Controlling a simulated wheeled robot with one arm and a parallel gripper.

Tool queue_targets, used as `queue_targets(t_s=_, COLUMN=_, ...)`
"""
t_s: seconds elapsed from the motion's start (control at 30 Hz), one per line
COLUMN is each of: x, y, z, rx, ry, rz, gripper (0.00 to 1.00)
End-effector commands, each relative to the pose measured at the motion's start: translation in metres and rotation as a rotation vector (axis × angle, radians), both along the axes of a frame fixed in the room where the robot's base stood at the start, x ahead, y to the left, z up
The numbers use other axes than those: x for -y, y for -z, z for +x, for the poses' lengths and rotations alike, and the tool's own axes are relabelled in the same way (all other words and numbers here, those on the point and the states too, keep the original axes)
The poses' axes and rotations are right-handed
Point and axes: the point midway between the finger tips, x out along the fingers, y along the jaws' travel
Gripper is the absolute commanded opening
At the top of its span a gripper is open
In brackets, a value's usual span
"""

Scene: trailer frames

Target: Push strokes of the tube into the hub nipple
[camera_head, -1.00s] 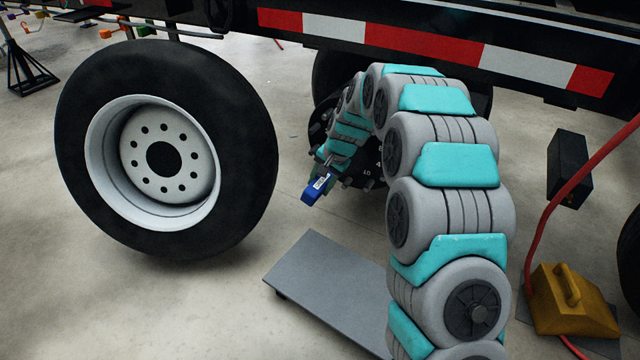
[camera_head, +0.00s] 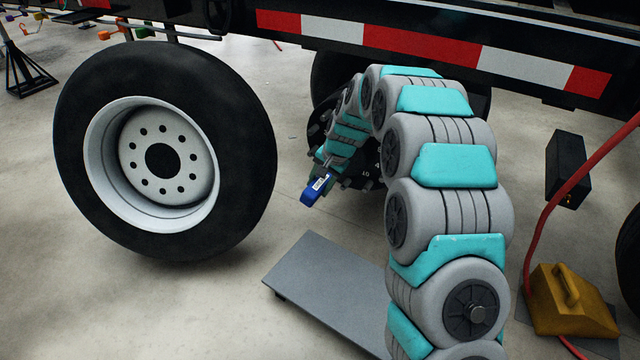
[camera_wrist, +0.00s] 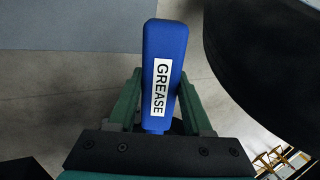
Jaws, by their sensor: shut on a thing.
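A blue tube (camera_wrist: 164,65) with a white GREASE label stands between the two green fingers of my gripper (camera_wrist: 158,105) in the wrist view, and the fingers are shut on it. The tube (camera_head: 316,190) also shows in the head view at the end of my arm, in front of the dark hub (camera_head: 357,175). Several studs show around the hub's rim. Most of the hub is hidden behind my arm. The hub nipple cannot be made out, and I cannot tell whether the tube touches it.
A wheel with a black tyre (camera_head: 240,160) stands upright at the left. A grey low platform (camera_head: 325,285) lies on the floor below the hub. A yellow chock (camera_head: 565,300) and a red hose (camera_head: 545,215) are at the right. The trailer's striped rail (camera_head: 420,45) runs above.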

Motion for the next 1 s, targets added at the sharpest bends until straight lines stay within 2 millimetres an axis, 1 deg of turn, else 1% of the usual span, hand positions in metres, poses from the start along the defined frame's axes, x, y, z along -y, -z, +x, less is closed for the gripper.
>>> queue_targets(t_s=0.5, x=-0.0037, y=-0.0007, z=-0.0047, rx=0.003, ry=0.001, rz=0.001, gripper=0.0)
queue_targets(t_s=1.0, x=-0.0017, y=-0.0014, z=-0.0013, rx=0.003, ry=0.0, rz=0.0, gripper=0.0)
